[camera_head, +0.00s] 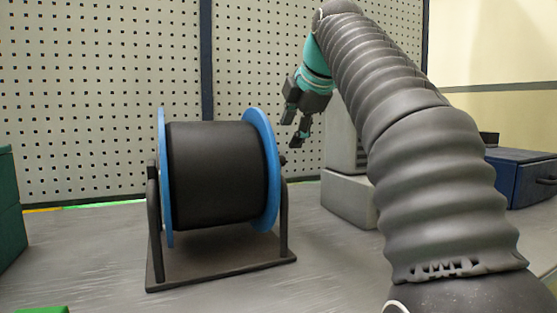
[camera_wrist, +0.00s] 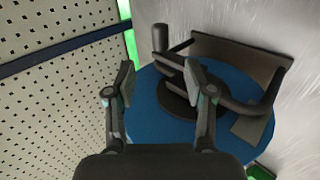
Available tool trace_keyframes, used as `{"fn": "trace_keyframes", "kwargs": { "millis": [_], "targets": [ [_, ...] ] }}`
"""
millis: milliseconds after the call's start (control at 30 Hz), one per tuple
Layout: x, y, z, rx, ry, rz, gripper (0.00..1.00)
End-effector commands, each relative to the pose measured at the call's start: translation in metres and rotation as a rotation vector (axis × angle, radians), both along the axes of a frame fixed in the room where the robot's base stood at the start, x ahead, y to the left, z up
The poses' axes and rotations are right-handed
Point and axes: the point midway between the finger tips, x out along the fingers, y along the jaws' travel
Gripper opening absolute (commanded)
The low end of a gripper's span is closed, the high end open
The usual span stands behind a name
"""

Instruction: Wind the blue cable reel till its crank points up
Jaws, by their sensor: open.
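The cable reel (camera_head: 218,175) has a black drum between two blue flanges and sits upright in a dark stand (camera_head: 225,265). In the wrist view, one blue flange (camera_wrist: 148,112) lies below my fingers. A dark crank handle (camera_wrist: 160,38) sticks out beyond the fingertips, near the top centre, and its arm runs towards the hub, partly behind the right finger. The crank does not show clearly in the head view, and I cannot tell its exact angle. My gripper (camera_head: 293,130) is open and empty, above and right of the right flange. It also shows in the wrist view (camera_wrist: 160,78), apart from the handle.
A pale grey block-like unit (camera_head: 348,198) stands right of the reel, behind my arm. A dark blue box (camera_head: 522,175) is at the far right, and a green box (camera_head: 8,208) at the left edge. A perforated wall (camera_head: 80,95) rises behind.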

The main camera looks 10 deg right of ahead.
Motion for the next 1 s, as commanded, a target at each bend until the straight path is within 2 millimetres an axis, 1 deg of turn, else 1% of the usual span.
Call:
{"fn": "trace_keyframes", "kwargs": {
  "millis": [33, 200, 400, 500, 700, 967, 1000],
  "targets": [
    [0.007, 0.002, -0.010, 0.000, 0.002, 0.001, 0.54],
    [0.029, 0.007, -0.033, -0.001, 0.003, 0.002, 0.54],
    [0.052, 0.012, -0.056, 0.000, 0.002, 0.003, 0.54],
    [0.060, 0.013, -0.063, 0.000, 0.000, 0.003, 0.54],
    [0.067, 0.015, -0.070, -0.001, 0.000, 0.004, 0.54],
    [0.068, 0.015, -0.071, 0.000, -0.001, 0.004, 0.54],
    [0.068, 0.015, -0.071, 0.000, -0.001, 0.004, 0.49]
  ]
}}
